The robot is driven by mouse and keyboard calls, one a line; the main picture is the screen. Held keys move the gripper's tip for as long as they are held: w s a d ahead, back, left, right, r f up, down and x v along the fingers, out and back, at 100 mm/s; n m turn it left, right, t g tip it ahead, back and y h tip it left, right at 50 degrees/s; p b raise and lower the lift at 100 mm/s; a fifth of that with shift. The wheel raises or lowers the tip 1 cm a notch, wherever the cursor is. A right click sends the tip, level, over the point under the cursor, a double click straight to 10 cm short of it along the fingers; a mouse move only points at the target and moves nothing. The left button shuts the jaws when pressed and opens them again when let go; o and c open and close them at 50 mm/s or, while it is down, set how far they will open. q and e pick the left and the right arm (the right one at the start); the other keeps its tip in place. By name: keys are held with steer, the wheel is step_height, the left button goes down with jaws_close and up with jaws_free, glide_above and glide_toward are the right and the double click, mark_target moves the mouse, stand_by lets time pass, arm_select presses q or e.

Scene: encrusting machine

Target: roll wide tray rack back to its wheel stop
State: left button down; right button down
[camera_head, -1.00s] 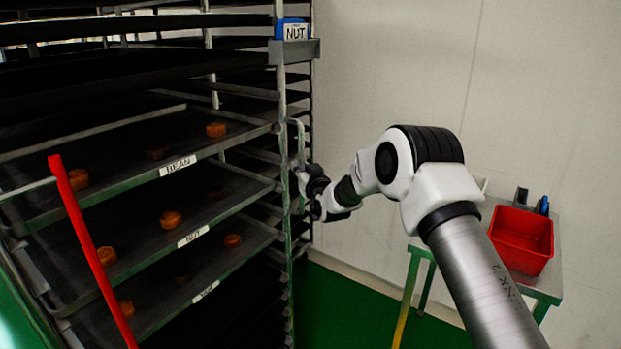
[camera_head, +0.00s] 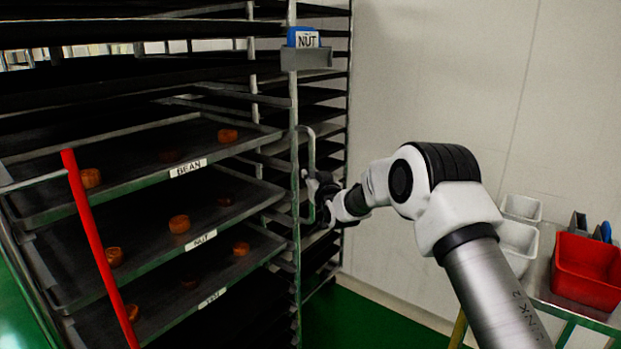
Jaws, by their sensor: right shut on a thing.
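The wide tray rack (camera_head: 294,120) fills the left half of the view. It is a tall metal frame with dark trays, and several trays pulled partly out carry small orange-brown pieces. A vertical handle (camera_head: 311,165) is on its right front post. My right gripper (camera_head: 322,196) is shut on the lower part of this handle; the arm and wrist partly hide the fingers. The rack's wheels and the wheel stop are not in view. My left gripper is not in view.
A red bar (camera_head: 95,235) stands at the rack's left front. A side table at right holds a red bin (camera_head: 587,270) and white bins (camera_head: 520,240). A pale wall (camera_head: 440,80) is behind. Green floor (camera_head: 375,320) shows between rack and table.

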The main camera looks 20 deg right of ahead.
steer(key=shift+a+f, duration=0.1)
steer(key=shift+f, duration=0.05)
steer(key=c, duration=1.1)
jaws_free()
steer(key=shift+w+a, duration=0.2)
steer(key=shift+s+d, duration=0.1)
steer(key=s+a, duration=0.1)
steer(key=s, duration=1)
steer(key=shift+s+a, duration=0.25)
steer(key=shift+s, duration=0.15)
